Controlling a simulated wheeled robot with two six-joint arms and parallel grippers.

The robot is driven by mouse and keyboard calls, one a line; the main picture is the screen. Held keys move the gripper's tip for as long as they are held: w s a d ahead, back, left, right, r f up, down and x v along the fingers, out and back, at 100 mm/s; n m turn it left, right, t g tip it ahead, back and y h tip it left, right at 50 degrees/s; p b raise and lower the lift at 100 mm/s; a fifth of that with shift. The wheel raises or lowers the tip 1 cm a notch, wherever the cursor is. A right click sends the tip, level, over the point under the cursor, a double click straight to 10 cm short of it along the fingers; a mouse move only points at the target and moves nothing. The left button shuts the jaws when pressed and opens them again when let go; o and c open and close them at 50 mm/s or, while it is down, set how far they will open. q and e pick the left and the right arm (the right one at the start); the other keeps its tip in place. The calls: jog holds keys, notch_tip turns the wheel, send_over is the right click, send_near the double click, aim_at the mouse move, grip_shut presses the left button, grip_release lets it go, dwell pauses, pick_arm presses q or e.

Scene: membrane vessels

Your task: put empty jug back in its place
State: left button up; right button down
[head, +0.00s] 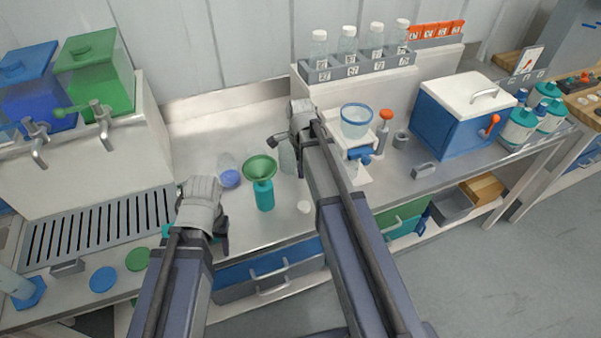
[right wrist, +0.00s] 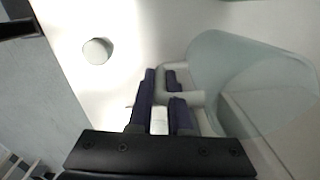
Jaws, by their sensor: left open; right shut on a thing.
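My right gripper (head: 297,145) is shut on the handle of a clear, pale jug (right wrist: 250,75). The jug fills the right side of the right wrist view, and I see no liquid in it. In the head view, the jug (head: 287,160) is mostly hidden behind my right gripper and arm. The gripper's dark fingers (right wrist: 160,105) close around the handle in the right wrist view. My left gripper (head: 196,232) is open and empty over the front of the bench, left of a teal bottle (head: 264,197) with a green funnel (head: 260,168).
A small clear vessel with blue contents (head: 230,178) stands left of the funnel. A white cap (head: 304,207) lies on the bench. Blue (head: 30,90) and green (head: 95,75) tap tanks stand left. A white stand with a blue-rimmed bowl (head: 356,120) and a blue cooler (head: 455,120) stand right.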

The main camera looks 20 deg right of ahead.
jog(key=shift+r, duration=0.1)
jog(key=shift+f, duration=0.2)
jog(key=c, duration=0.8)
grip_release()
jog(key=shift+c, duration=0.2)
jog(key=shift+r, duration=0.15)
notch_tip(320, 180, up, 12)
jog(key=p, duration=1.2)
jog(key=shift+s, duration=0.1)
